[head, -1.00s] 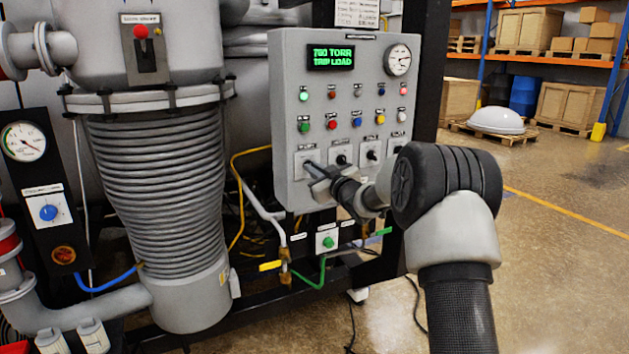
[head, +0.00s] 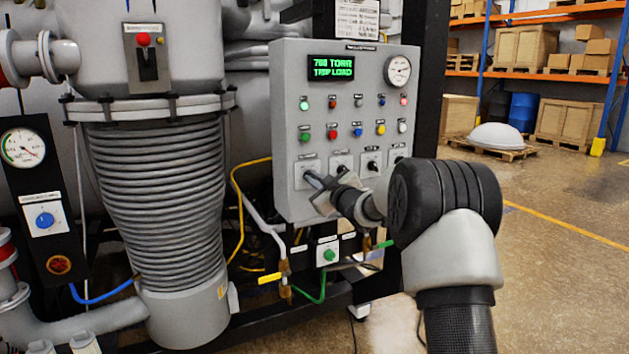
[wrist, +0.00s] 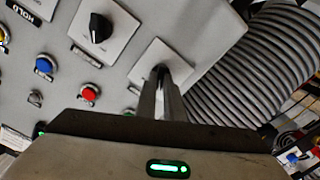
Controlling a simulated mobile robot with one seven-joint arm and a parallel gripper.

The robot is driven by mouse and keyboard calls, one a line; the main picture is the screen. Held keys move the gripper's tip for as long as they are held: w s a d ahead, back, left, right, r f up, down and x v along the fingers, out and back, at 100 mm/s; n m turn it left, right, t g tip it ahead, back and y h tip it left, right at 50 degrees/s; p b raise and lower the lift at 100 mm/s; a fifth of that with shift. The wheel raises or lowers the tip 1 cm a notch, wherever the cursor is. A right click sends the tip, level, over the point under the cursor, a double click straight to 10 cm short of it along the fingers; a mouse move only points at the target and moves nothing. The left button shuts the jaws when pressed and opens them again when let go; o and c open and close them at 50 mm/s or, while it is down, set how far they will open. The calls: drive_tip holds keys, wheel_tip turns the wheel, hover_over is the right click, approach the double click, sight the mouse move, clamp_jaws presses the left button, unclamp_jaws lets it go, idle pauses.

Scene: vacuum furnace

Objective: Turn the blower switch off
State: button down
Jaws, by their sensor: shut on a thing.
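The control panel (head: 285,135) carries a bottom row of rotary switches on white plates; their labels are too small to read in the head view. My gripper (head: 314,184) is at the leftmost switch (head: 306,166), with its fingers closed on the knob. In the wrist view, my gripper's fingers (wrist: 163,82) meet the knob of that switch (wrist: 160,67), mostly hiding it. I cannot tell its setting or whether it is the blower switch. The neighbouring switch has a bare black knob (wrist: 99,27).
Above the switches are coloured buttons, a gauge (head: 397,71) and a green display (head: 331,67) reading 760 TORR. A ribbed grey column (head: 155,190) stands close left of the panel. A green-button box (head: 328,251) sits below. The floor at right is open.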

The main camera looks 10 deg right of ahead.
drive_tip(key=c, duration=1.9)
unclamp_jaws()
drive_tip(key=shift+o, duration=0.2)
drive_tip(key=p+v, duration=0.1)
drive_tip(key=v, duration=1.6)
drive_tip(key=shift+s+p, duration=0.2)
drive_tip(key=shift+p, duration=0.1)
drive_tip(key=shift+d+r, duration=0.1)
drive_tip(key=shift+r, duration=0.05)
